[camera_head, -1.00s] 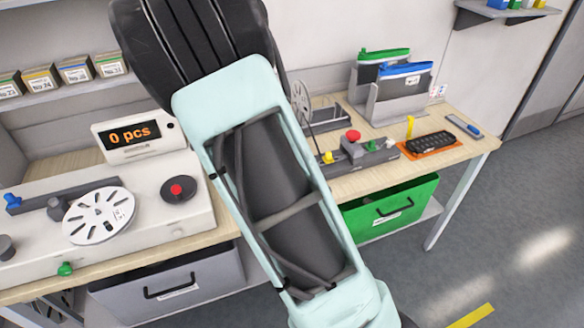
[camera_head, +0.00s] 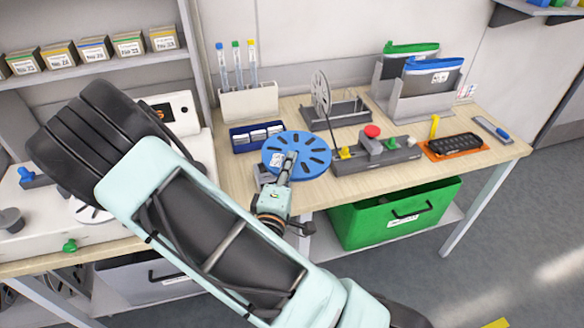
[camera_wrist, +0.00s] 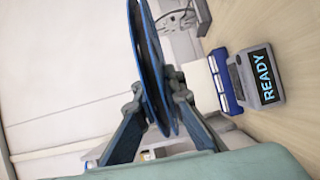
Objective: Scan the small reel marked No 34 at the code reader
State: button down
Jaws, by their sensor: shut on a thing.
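A blue slotted reel (camera_head: 312,152) with a white label is in my gripper (camera_head: 286,172), above the bench; its number is too small to read. In the wrist view the reel (camera_wrist: 146,45) is edge-on between the two fingers of my gripper (camera_wrist: 155,88), which is shut on it. The code reader (camera_wrist: 264,78), a small grey unit with a lit READY display, stands on the bench to the right of the reel in the wrist view. In the head view a grey block, probably this reader (camera_head: 261,178), shows partly hidden behind my gripper.
A blue box with white-labelled items (camera_head: 238,140) and a pen holder (camera_head: 249,103) stand behind the reel. A grey fixture with a red knob (camera_head: 372,132) is close on its right. My arm hides much of the counting machine (camera_head: 110,235) at left.

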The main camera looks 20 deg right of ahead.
jog(key=shift+s+d+f+b, duration=0.15)
jog(key=shift+s+f+b, duration=0.05)
jog(key=shift+s+b, duration=0.1)
jog(key=w+b, duration=0.1)
jog(key=b, duration=0.1)
jog(key=w+f+b, duration=0.1)
jog(key=b, duration=0.1)
jog(key=shift+w, duration=0.25)
jog(key=shift+w+f+b, duration=0.4)
jog(key=shift+w+f, duration=0.05)
jog(key=shift+w, duration=1.1)
jog(key=shift+w+f+b, duration=0.4)
jog(key=shift+w+f, duration=0.05)
jog(key=shift+w, duration=1.15)
jog(key=shift+w+f+b, duration=0.4)
jog(key=shift+w+f, duration=0.05)
jog(key=shift+w, duration=1.1)
jog(key=s+r+p, duration=0.1)
jog(key=s, duration=0.1)
jog(key=s+r+p, duration=0.1)
jog(key=s, duration=0.2)
jog(key=s+r+p, duration=0.2)
jog(key=s, duration=0.1)
